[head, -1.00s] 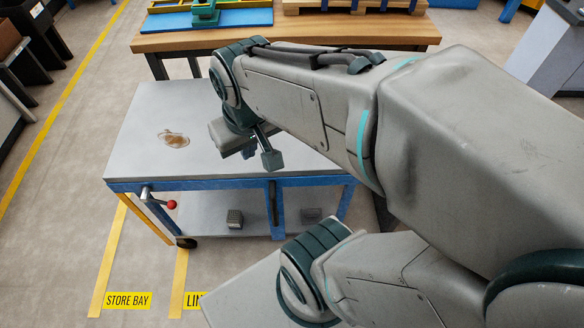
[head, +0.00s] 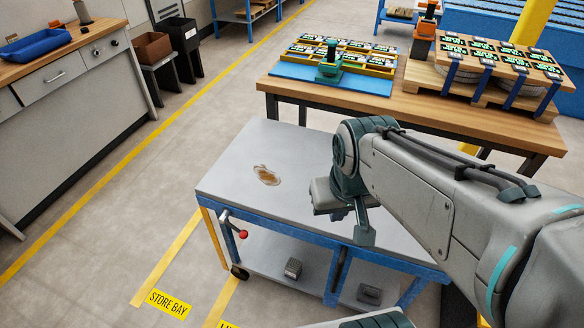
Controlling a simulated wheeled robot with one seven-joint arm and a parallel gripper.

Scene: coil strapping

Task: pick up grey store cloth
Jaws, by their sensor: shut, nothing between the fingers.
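I cannot make out a grey store cloth in the head view. A brown and whitish stain or patch (head: 267,175) lies on the bare grey top of the blue-framed cart (head: 235,165). My gripper (head: 345,215) hangs over the right part of the cart top, to the right of the patch. It is shut and empty, and its own links partly hide its fingers. My arm covers the cart's right end.
Two small grey blocks (head: 293,268) (head: 369,294) sit on the cart's lower shelf. A wooden bench (head: 400,105) behind holds a blue mat (head: 325,82) with trays. A blue tray (head: 35,45) lies on the left counter. Floor left of the cart is clear.

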